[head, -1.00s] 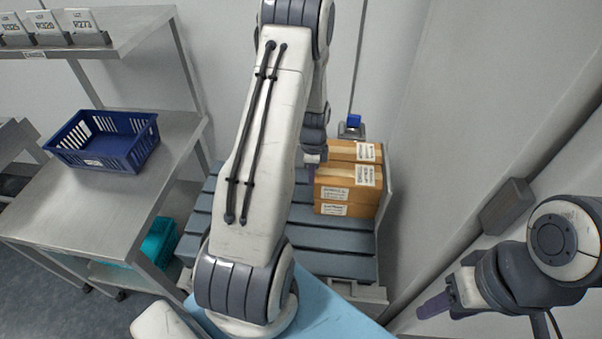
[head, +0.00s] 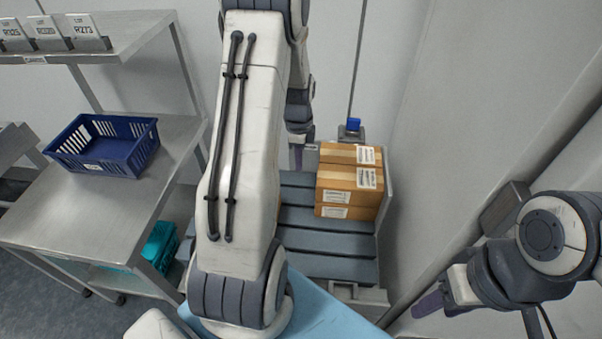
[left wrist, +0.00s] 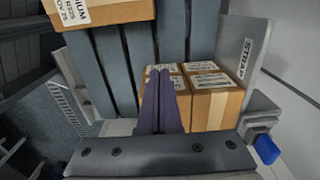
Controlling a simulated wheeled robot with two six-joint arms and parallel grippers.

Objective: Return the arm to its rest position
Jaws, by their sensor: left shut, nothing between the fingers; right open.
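My left arm rises through the middle of the head view. My left gripper (head: 298,158) hangs beyond it, left of the stacked cardboard boxes (head: 337,197), above the slatted grey platform (head: 325,262). In the left wrist view the purple fingers of my left gripper (left wrist: 160,100) are together with nothing between them. They cover part of a group of boxes (left wrist: 214,103) behind. My right gripper (head: 430,304) is at the lower right of the head view, empty and open, though its finger gap is hard to see.
A blue crate (head: 104,146) sits on the steel bench (head: 75,210) at left, with a teal crate (head: 158,247) below. Another box (left wrist: 100,12) lies on the slats in the left wrist view. A pale wall (head: 440,110) bounds the right.

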